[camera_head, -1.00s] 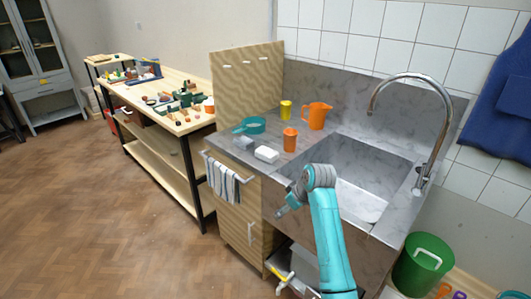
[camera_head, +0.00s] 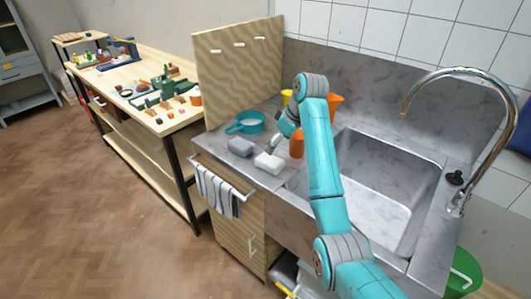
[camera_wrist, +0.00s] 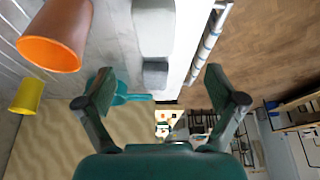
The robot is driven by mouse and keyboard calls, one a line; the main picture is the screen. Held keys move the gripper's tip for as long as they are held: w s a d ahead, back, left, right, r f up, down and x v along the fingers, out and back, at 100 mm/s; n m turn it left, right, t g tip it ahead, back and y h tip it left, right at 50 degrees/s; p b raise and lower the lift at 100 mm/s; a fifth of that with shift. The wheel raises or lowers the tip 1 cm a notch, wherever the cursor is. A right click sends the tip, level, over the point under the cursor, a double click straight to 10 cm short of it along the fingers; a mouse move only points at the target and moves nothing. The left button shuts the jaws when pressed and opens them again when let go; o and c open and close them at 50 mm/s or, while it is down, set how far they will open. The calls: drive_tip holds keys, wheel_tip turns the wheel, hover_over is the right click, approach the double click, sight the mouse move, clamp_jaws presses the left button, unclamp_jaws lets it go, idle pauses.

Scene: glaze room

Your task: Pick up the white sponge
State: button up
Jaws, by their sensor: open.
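The white sponge (camera_head: 268,162) lies on the grey counter just left of the sink, a pale block with a darker block beside it. It also shows at the top middle of the wrist view (camera_wrist: 153,28). My gripper (camera_head: 280,136) is above the counter, a little behind and above the sponge in the head view. In the wrist view my gripper (camera_wrist: 161,88) has its two dark green fingers wide apart with nothing between them. The sponge lies beyond the fingers, apart from them.
A grey block (camera_head: 241,146) lies left of the sponge, with a teal pan (camera_head: 249,122) behind. An orange cup (camera_head: 297,147) stands close right, partly hidden by my arm. A yellow cup (camera_head: 287,97) and orange jug (camera_head: 335,102) stand behind. The sink (camera_head: 385,190) is right.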

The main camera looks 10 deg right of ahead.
sight(270, 159)
drive_tip(key=shift+w+a+f, duration=0.1)
drive_tip(key=shift+w+f, duration=0.1)
drive_tip(key=shift+w, duration=0.05)
drive_tip(key=x, duration=0.4)
drive_tip(key=shift+w+f, duration=0.1)
drive_tip(key=shift+f, duration=0.3)
drive_tip(key=shift+d+x, duration=0.1)
drive_tip(key=shift+x, duration=1.25)
drive_tip(key=shift+d+x, duration=0.15)
drive_tip(key=shift+x, duration=1.2)
drive_tip(key=shift+f, duration=0.35)
drive_tip(key=c, duration=1)
